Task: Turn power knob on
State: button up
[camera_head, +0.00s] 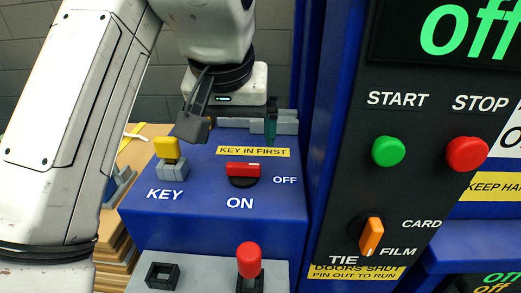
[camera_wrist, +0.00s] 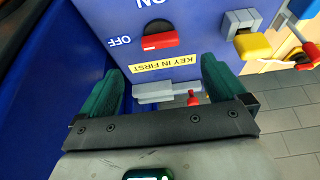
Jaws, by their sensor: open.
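The red power knob (camera_head: 243,169) sits on the sloped blue panel (camera_head: 215,225), its handle lying across toward OFF, with ON printed below. In the wrist view the knob (camera_wrist: 160,41) appears upside down, beyond the fingertips. A yellow key (camera_head: 166,147) sits in a grey block left of the knob; the wrist view shows this key (camera_wrist: 252,46) at right. My gripper (camera_head: 236,125) is above and behind the panel's upper edge. In the wrist view, its green fingers (camera_wrist: 160,75) are wide apart with nothing gripped, apart from the knob.
A red-topped lever (camera_head: 248,262) stands in front of the panel. At right, a dark column carries a green START button (camera_head: 388,151), a red STOP button (camera_head: 467,154) and an orange selector (camera_head: 371,237). A display (camera_head: 467,27) reads "off". Grey rails (camera_head: 283,125) lie behind the panel.

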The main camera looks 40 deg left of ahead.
aim_at(244, 165)
jog(key=x, duration=1.1)
jog(key=shift+w+a+r, duration=0.15)
jog(key=shift+w+r, duration=0.05)
jog(key=shift+w, duration=0.15)
jog(key=shift+c, duration=0.4)
jog(key=c, duration=1)
